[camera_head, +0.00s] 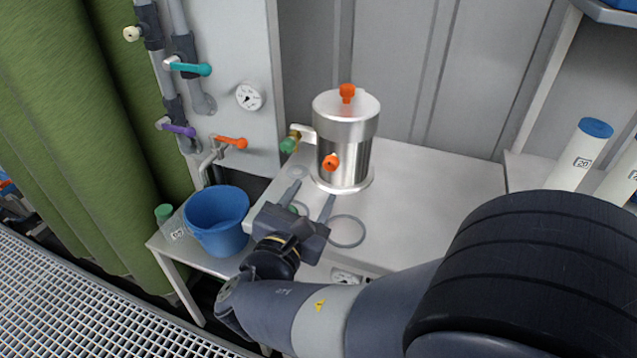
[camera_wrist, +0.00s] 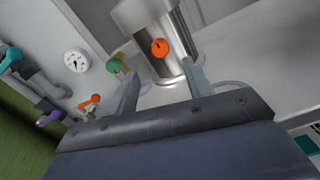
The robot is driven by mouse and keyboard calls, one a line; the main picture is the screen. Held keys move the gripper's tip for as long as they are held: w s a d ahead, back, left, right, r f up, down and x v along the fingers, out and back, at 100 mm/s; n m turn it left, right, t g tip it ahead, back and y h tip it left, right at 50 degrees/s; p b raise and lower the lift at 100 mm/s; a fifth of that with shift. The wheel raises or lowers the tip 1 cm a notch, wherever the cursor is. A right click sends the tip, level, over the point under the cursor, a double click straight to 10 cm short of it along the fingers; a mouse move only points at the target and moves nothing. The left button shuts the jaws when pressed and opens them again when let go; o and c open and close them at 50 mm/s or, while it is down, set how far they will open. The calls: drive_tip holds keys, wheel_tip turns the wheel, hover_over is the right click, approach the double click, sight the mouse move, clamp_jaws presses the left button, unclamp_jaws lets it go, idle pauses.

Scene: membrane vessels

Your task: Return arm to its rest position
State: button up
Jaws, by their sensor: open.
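My gripper (camera_head: 312,200) is open with nothing between its fingers. In the head view it is in front of the steel vessel (camera_head: 344,150), low over the near part of the bench. The vessel stands upright with an orange knob on its lid and another on its front. In the wrist view my gripper (camera_wrist: 162,85) has its two fingers spread, pointing toward the base of the vessel (camera_wrist: 178,45). Whether the fingertips touch the bench or vessel cannot be told.
A blue bucket (camera_head: 216,222) stands on a lower shelf at left, beside a green-capped bottle (camera_head: 164,213). A valve panel (camera_head: 245,60) with coloured handles is behind. A ring (camera_head: 347,232) lies by my gripper. White tubes (camera_head: 577,155) stand at right. The bench (camera_head: 435,185) right of the vessel is clear.

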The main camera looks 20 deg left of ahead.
sight(329, 168)
drive_tip(key=shift+s, duration=0.5)
drive_tip(key=w, duration=0.7)
drive_tip(key=w+d, duration=0.1)
drive_tip(key=w, duration=0.2)
drive_tip(key=shift+w, duration=0.4)
drive_tip(key=shift+w+a+r+p, duration=0.1)
drive_tip(key=shift+r+p, duration=0.05)
drive_tip(key=shift+p, duration=0.2)
drive_tip(key=shift+n, duration=0.4)
drive_tip(key=shift+f, duration=0.3)
